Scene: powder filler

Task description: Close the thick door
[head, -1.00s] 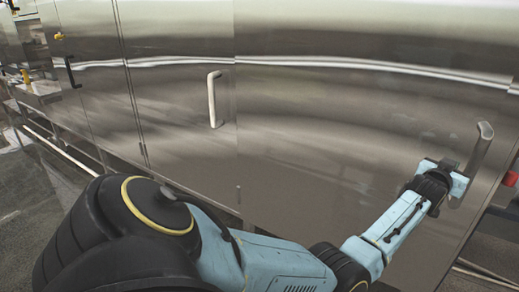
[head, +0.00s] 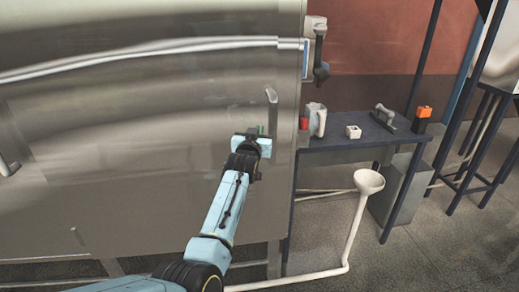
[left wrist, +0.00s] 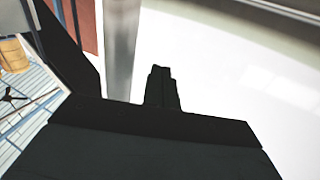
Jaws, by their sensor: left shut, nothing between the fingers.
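The thick door (head: 150,150) is a broad, shiny steel panel filling the left half of the head view. Its upright handle (head: 271,108) is near its right edge. In the left wrist view the handle (left wrist: 120,50) is a grey vertical bar. My left gripper (head: 261,131) is just below and left of the handle, close to the door face. Its shut fingers (left wrist: 162,88) show dark beside the bar, with nothing between them. I cannot tell whether they touch the door. My right gripper is not in view.
A latch unit (head: 315,50) is at the door's upper right edge. A dark blue bench (head: 350,143) right of the door carries a white block (head: 353,131) and other small items. A white funnel on a pipe (head: 369,181) stands before it. Open floor (head: 450,240) lies at the lower right.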

